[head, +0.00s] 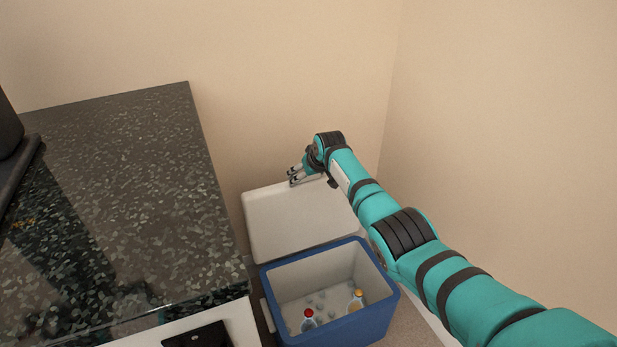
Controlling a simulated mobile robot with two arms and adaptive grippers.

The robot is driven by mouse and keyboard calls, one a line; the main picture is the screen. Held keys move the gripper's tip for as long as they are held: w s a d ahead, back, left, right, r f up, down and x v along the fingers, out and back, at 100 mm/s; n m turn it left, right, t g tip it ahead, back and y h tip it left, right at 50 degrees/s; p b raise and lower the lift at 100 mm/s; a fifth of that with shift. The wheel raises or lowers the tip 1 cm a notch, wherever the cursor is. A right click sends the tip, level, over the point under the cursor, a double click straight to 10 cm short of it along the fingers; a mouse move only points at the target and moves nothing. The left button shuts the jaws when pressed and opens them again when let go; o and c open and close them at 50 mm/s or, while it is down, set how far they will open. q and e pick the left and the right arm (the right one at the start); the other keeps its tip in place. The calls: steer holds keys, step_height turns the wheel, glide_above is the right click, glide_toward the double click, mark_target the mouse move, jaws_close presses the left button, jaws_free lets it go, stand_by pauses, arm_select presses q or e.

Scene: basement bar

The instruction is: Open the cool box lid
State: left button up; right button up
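The cool box (345,329) is blue with a white inside and stands on the floor in the lower middle. Its white lid (290,222) is swung up and back behind the box, so the inside shows. A bottle with a red cap (308,321) and a bottle with an orange cap (356,301) are inside. My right gripper (292,176) is at the lid's far top edge; its fingers are small here, and I cannot tell whether they touch the lid or are open or shut. My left gripper is not in view.
A dark speckled counter (130,190) stands to the left of the box, its edge close to the lid. A dark object (12,150) sits at the counter's far left. Beige walls (500,110) close off the back and right.

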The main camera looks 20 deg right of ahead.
steer(key=shift+a, duration=0.25)
steer(key=o, duration=1.6)
steer(key=shift+c, duration=0.2)
steer(key=shift+d, duration=0.1)
steer(key=shift+s+r, duration=0.2)
steer(key=shift+r, duration=0.2)
steer(key=v, duration=1.1)
steer(key=shift+c, duration=0.4)
